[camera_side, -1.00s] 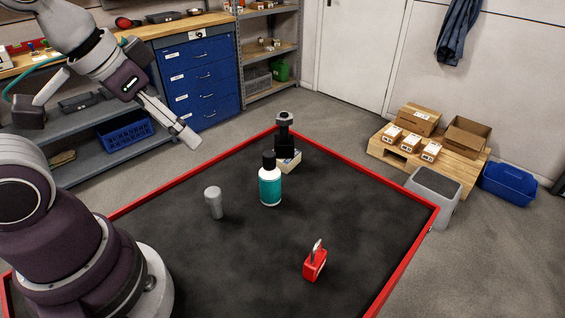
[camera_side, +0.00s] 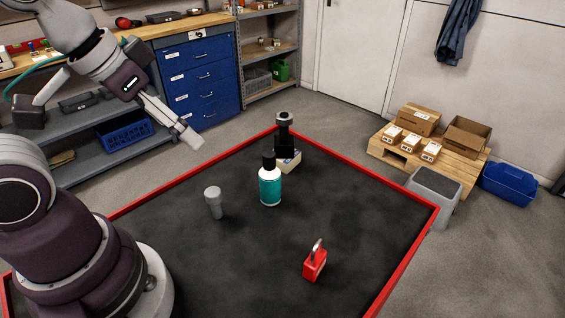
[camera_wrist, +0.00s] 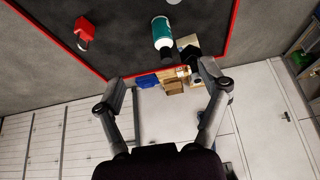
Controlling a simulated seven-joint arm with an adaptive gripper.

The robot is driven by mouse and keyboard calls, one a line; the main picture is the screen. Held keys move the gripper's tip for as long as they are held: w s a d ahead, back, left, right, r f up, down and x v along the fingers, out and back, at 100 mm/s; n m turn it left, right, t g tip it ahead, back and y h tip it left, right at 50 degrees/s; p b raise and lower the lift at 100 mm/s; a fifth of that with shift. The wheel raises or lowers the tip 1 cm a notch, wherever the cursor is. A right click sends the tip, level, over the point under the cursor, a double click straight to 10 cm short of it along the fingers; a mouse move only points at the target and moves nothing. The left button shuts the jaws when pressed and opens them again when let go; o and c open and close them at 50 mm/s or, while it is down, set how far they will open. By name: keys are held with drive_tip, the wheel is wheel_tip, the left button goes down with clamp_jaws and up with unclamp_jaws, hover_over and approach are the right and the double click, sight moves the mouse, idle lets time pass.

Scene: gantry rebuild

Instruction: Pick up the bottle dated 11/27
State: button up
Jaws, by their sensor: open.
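A teal and white bottle with a black cap (camera_side: 270,187) stands upright on the black mat of the red-edged table (camera_side: 350,220). It also shows in the wrist view (camera_wrist: 161,36), at the top centre. I cannot read a date on it in either view. My gripper (camera_wrist: 164,95) is open and empty, its two fingers spread wide. In the side view my gripper (camera_side: 170,118) is raised above the table's far left edge, up and to the left of the bottle and well apart from it.
A grey cylinder (camera_side: 213,202) stands left of the bottle. A black device (camera_side: 285,135) and a small pale box (camera_side: 290,161) are just behind it. A red padlock (camera_side: 315,262) stands toward the front right. Much of the mat is bare.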

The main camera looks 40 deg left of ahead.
drive_tip(key=n+g, duration=0.4)
drive_tip(key=n, duration=0.9)
hover_over(270, 181)
drive_tip(key=s+a, duration=0.1)
drive_tip(key=a, duration=0.2)
wheel_tip(270, 181, down, 4)
drive_tip(key=f+n, duration=0.1)
drive_tip(key=w+f+n+g, duration=0.1)
drive_tip(key=w+f+n, duration=0.1)
drive_tip(key=f+n, duration=0.1)
drive_tip(key=shift+w+d+g, duration=0.1)
drive_tip(key=shift+w+g, duration=0.05)
drive_tip(key=shift+g, duration=0.15)
drive_tip(key=f, duration=0.3)
drive_tip(key=d+f, duration=0.1)
drive_tip(key=f, duration=0.6)
drive_tip(key=shift+d+f, duration=0.15)
drive_tip(key=shift+d, duration=0.05)
